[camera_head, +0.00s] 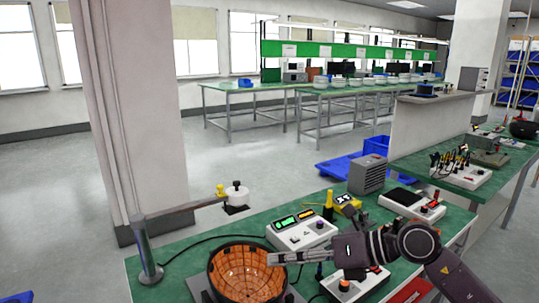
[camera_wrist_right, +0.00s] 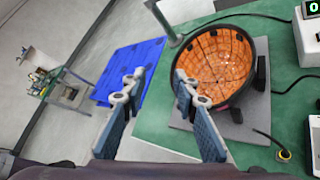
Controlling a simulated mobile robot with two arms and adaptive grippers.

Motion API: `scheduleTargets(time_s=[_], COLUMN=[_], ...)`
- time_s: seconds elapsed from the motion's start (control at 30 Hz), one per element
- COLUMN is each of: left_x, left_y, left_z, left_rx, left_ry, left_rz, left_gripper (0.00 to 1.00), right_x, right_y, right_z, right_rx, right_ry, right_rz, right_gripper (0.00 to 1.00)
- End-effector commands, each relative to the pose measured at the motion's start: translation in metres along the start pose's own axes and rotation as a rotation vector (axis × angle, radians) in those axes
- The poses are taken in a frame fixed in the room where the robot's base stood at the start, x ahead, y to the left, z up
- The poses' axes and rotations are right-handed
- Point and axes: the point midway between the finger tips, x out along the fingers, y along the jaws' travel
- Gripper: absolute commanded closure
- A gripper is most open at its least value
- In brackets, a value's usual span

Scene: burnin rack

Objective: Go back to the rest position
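My right gripper (camera_head: 278,258) reaches in from the right in the head view, its fingers pointing left over the right rim of an orange-lined round bowl (camera_head: 243,272). In the right wrist view my right gripper (camera_wrist_right: 158,86) has its two blue-grey fingers apart, with nothing between them. The same bowl, with a dark rim, shows there (camera_wrist_right: 222,62) in a holder on a grey plate, beyond and right of the fingers. I cannot tell whether the fingers touch the rim. My left gripper is not in view.
The green bench (camera_head: 190,262) carries a meter with lit displays (camera_head: 302,232), a grey box (camera_head: 367,174), a black-topped device (camera_head: 407,198) and a post with a side arm (camera_head: 147,250). A pillar (camera_head: 130,110) stands behind left. Blue pallet (camera_head: 338,167) lies on the floor.

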Motion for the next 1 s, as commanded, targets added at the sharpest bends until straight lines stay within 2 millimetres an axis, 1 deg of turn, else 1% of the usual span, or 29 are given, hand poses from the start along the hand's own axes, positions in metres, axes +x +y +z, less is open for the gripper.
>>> scheduleTargets(time_s=[0.03, 0.13, 0.2, 0.27, 0.3, 0.37, 0.43, 0.5, 0.57, 0.6, 0.67, 0.7, 0.77, 0.8, 0.87, 0.9, 0.97, 1.0], left_x=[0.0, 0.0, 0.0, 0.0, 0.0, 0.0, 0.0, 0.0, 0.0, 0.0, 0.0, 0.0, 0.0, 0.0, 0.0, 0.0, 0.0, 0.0], left_y=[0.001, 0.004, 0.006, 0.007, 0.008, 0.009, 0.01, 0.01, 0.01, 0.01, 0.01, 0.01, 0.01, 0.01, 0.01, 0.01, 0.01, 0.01], left_z=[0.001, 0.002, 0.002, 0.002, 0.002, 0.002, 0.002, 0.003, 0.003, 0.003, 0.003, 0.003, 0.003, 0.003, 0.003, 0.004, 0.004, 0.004], left_rx=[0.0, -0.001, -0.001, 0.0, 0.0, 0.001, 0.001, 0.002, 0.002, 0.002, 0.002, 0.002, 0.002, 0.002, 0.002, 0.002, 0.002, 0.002], left_ry=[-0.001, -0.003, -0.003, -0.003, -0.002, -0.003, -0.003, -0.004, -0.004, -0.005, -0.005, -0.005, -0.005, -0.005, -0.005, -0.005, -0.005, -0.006], left_rz=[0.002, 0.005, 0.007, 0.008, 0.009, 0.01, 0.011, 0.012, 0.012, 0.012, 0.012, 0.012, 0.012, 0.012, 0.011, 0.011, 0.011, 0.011], left_gripper=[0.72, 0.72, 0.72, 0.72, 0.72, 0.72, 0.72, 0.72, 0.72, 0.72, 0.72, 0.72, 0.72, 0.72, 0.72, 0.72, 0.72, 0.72], right_x=[0.008, 0.013, 0.008, -0.002, -0.009, -0.023, -0.041, -0.059, -0.074, -0.083, -0.096, -0.103, -0.111, -0.115, -0.12, -0.122, -0.123, -0.123], right_y=[0.018, 0.054, 0.075, 0.085, 0.088, 0.087, 0.078, 0.06, 0.038, 0.022, -0.005, -0.024, -0.052, -0.071, -0.097, -0.112, -0.13, -0.139], right_z=[0.001, 0.015, 0.029, 0.042, 0.05, 0.061, 0.07, 0.074, 0.072, 0.067, 0.055, 0.043, 0.021, 0.002, -0.032, -0.057, -0.099, -0.128], right_rx=[0.036, 0.137, 0.236, 0.331, 0.398, 0.507, 0.644, 0.791, 0.924, 1.017, 1.159, 1.254, 1.401, 1.502, 1.652, 1.752, 1.904, 2.001], right_ry=[-0.051, -0.196, -0.316, -0.42, -0.49, -0.596, -0.718, -0.839, -0.942, -1.006, -1.103, -1.163, -1.251, -1.304, -1.38, -1.425, -1.485, -1.518], right_rz=[0.07, 0.223, 0.329, 0.407, 0.451, 0.508, 0.561, 0.594, 0.608, 0.609, 0.598, 0.583, 0.547, 0.515, 0.454, 0.405, 0.318, 0.253], right_gripper=[0.73, 0.73, 0.73, 0.73, 0.73, 0.73, 0.73, 0.73, 0.73, 0.73, 0.73, 0.73, 0.73, 0.73, 0.73, 0.73, 0.73, 0.73])
